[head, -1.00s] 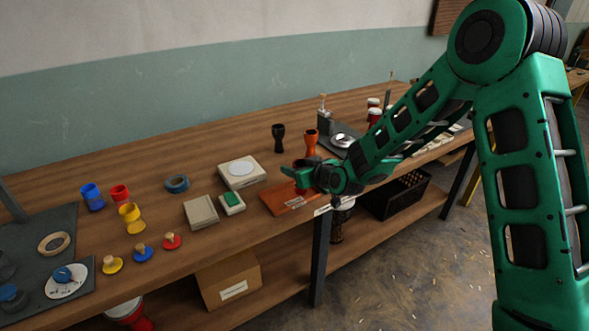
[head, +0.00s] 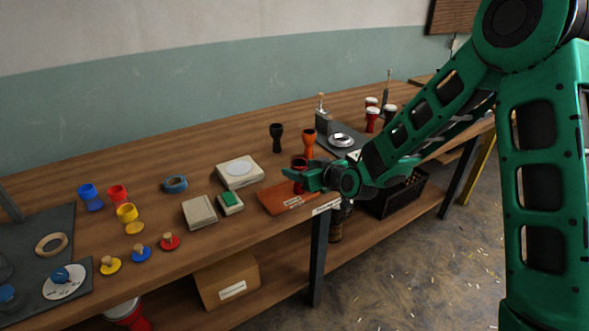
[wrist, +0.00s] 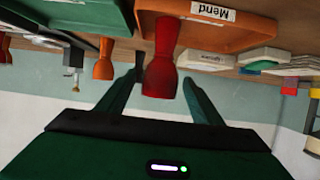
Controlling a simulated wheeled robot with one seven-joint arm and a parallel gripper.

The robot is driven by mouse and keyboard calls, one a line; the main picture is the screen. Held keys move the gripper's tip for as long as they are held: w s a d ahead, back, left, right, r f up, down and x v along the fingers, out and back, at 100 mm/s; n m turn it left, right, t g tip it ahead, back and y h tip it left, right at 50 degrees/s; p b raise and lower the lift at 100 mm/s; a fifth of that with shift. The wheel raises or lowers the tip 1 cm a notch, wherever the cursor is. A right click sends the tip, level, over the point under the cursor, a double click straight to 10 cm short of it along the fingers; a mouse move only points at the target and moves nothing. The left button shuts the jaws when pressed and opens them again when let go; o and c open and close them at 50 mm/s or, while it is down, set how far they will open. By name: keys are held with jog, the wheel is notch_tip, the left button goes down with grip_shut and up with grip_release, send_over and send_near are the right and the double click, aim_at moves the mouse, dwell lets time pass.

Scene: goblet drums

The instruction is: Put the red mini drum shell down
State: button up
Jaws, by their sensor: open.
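The red mini drum shell (head: 299,163) is a dark red goblet shape. It stands upright on the orange tray (head: 272,201), near its back right part. My gripper (head: 296,175) is at the shell, low over the tray, and hides part of its lower half. In the wrist view, which is upside down, the shell (wrist: 163,72) is between the two spread fingers, with its narrow foot against the tray (wrist: 215,35) labelled "Mend". A gap shows between the shell and the right finger; contact on the left side is hard to tell.
An orange goblet shell (head: 309,142) and a black one (head: 276,137) stand just behind the tray. A white-topped box (head: 240,173) and a small box with a green top (head: 230,203) are to its left. The table's front edge is close to the tray.

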jog(key=v, duration=0.7)
jog(key=s+d+m+g+h, duration=0.25)
jog(key=s+d, duration=0.25)
jog(key=d, duration=0.8)
jog(key=s+d+m+g+h, duration=0.2)
jog(key=s+d+h, duration=0.25)
jog(key=d, duration=0.75)
jog(key=s+d+r+m+g, duration=0.1)
jog(key=s+d+m+g, duration=0.1)
jog(key=s, duration=0.8)
jog(key=s+d+r+m+g, duration=0.2)
jog(key=s+d, duration=0.4)
jog(key=s, duration=0.4)
jog(key=s+d+r+m+g, duration=0.1)
jog(key=s+d+m, duration=0.3)
jog(key=s, duration=0.5)
jog(key=shift+s+r+m+g, duration=0.35)
jog(key=shift+s+g, duration=0.05)
jog(key=shift+g, duration=0.45)
jog(key=shift+d, duration=0.1)
